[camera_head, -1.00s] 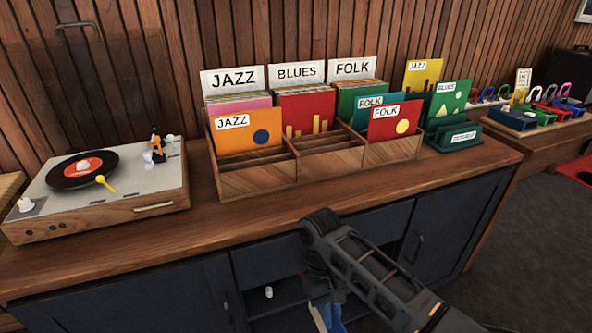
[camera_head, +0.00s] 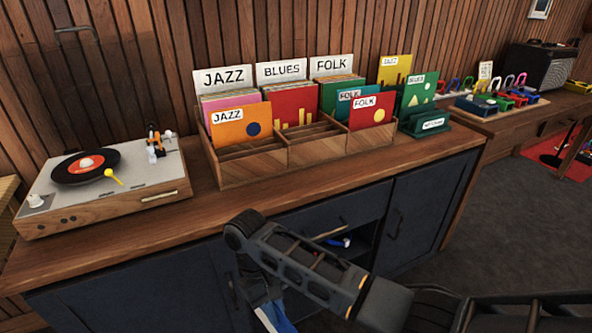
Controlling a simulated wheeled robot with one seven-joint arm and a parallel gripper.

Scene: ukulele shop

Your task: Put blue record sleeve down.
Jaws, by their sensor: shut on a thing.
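My arm reaches down in front of the wooden cabinet, and my gripper (camera_head: 263,298) points downward at the bottom of the view. It is shut on the blue record sleeve (camera_head: 277,318), whose lower part is cut off by the frame edge. The fingertips are mostly hidden. The sleeve hangs in front of the cabinet, below the countertop. The wooden record bin (camera_head: 255,168) stands on the countertop, with JAZZ, BLUES and FOLK dividers. An orange JAZZ sleeve (camera_head: 240,126) and a red FOLK sleeve (camera_head: 371,112) stand in its front row. The front middle compartment looks empty.
A turntable (camera_head: 110,185) stands at left on the countertop (camera_head: 150,245). A green holder (camera_head: 424,122) with sleeves stands right of the bin. An open cabinet recess (camera_head: 352,243) lies behind my arm. Capos and an amplifier (camera_head: 538,68) are farther right. Countertop in front of the bin is clear.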

